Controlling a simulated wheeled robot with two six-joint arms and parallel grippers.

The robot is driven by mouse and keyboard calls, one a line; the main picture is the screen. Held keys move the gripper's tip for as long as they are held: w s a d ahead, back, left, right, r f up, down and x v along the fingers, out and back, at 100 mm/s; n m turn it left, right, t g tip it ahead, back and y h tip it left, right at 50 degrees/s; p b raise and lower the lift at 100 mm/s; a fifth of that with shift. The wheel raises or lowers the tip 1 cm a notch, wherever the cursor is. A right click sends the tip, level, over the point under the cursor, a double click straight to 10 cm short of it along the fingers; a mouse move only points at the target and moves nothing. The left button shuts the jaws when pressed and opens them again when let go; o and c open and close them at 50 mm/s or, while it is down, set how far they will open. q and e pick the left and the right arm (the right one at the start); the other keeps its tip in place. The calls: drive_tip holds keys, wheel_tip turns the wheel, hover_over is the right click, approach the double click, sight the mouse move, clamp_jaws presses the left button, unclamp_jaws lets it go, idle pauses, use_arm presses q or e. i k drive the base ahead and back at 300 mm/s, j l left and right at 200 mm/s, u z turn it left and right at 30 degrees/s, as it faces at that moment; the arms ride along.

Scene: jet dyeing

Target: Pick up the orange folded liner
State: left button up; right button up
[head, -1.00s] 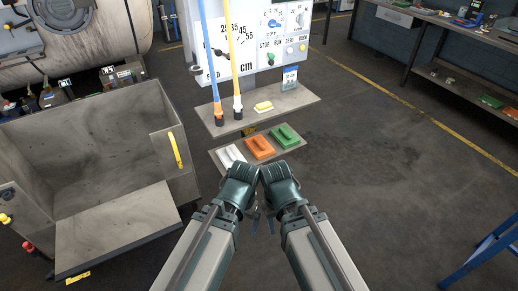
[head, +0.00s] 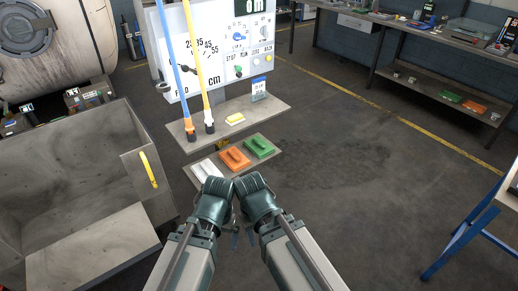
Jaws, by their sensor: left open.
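The orange folded liner (head: 235,158) lies on a low grey shelf below the control panel, between a white folded liner (head: 206,170) and a green one (head: 260,146). My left gripper (head: 235,236) is in front of the shelf, nearer to me than the orange liner and apart from it. It is open, with nothing seen in it. My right gripper (head: 250,236) is close beside it; its fingers are small and mostly hidden behind the wrist, so its jaws do not show clearly. My wrists cover part of the front of the shelf.
A higher ledge (head: 270,112) holds a yellow-and-white block (head: 235,118) and two upright tubes. A grey open bin (head: 75,150) stands at left. A workbench (head: 400,30) is at back right, a blue-legged stand (head: 462,238) at right. Floor between is clear.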

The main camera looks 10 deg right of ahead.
sight(232, 157)
drive_tip(key=i+z, duration=0.25)
drive_tip(key=i, duration=0.3)
drive_tip(key=i+j+z, duration=0.25)
drive_tip(key=i, duration=0.35)
drive_tip(key=i+j+z, duration=0.1)
drive_tip(key=i+z, duration=0.15)
drive_tip(key=i, duration=0.3)
